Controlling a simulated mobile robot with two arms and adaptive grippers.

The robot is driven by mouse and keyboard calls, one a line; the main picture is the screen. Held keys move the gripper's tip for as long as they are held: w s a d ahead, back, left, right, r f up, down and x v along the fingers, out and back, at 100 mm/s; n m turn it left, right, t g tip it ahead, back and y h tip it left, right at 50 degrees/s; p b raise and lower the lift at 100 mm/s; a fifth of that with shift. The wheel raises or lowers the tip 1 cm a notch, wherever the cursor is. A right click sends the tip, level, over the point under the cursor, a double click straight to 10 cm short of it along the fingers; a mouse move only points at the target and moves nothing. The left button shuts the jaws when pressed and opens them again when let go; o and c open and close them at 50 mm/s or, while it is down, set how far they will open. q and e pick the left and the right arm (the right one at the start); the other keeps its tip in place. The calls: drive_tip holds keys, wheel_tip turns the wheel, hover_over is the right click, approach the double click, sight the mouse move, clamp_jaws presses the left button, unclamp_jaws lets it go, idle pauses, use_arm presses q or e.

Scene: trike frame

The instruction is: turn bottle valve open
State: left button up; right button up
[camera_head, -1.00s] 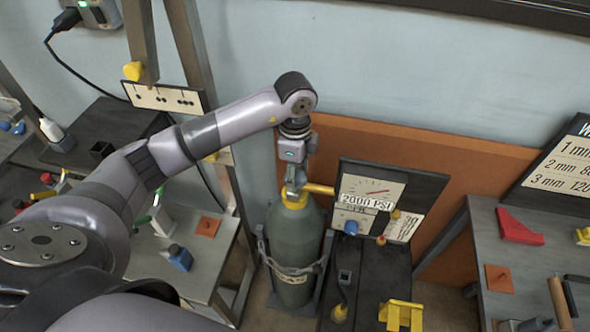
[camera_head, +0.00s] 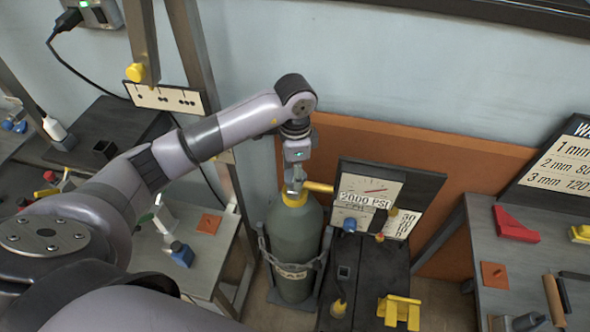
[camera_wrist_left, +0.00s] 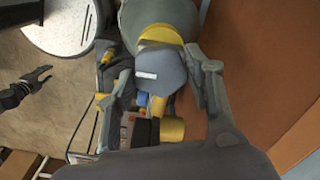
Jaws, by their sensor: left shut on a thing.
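The grey-green gas bottle (camera_head: 293,240) stands upright in the head view, with a yellow collar (camera_head: 293,200) at its neck. My left gripper (camera_head: 294,184) is at the top of the bottle. In the left wrist view the grey rounded valve handle (camera_wrist_left: 160,68) sits between the two fingers of my left gripper (camera_wrist_left: 163,88), which is shut on it. The yellow collar (camera_wrist_left: 160,33) shows behind the handle. A yellow fitting (camera_head: 319,187) points right from the valve. A dark gripper (camera_wrist_left: 42,80), apparently my right one, shows small at the left edge; its jaw gap is unclear.
A dark stand with a gauge panel (camera_head: 372,190) reading 2000 PSI is close right of the bottle. A chain (camera_head: 290,268) wraps the bottle. A yellow bracket (camera_head: 398,311) sits on the stand. An orange board (camera_head: 440,165) is behind. Benches stand on both sides.

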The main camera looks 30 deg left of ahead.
use_arm(q)
drive_tip(key=o, duration=1.2)
wheel_tip(320, 180, up, 8)
drive_tip(key=shift+f, duration=0.2)
drive_tip(key=shift+f, duration=0.1)
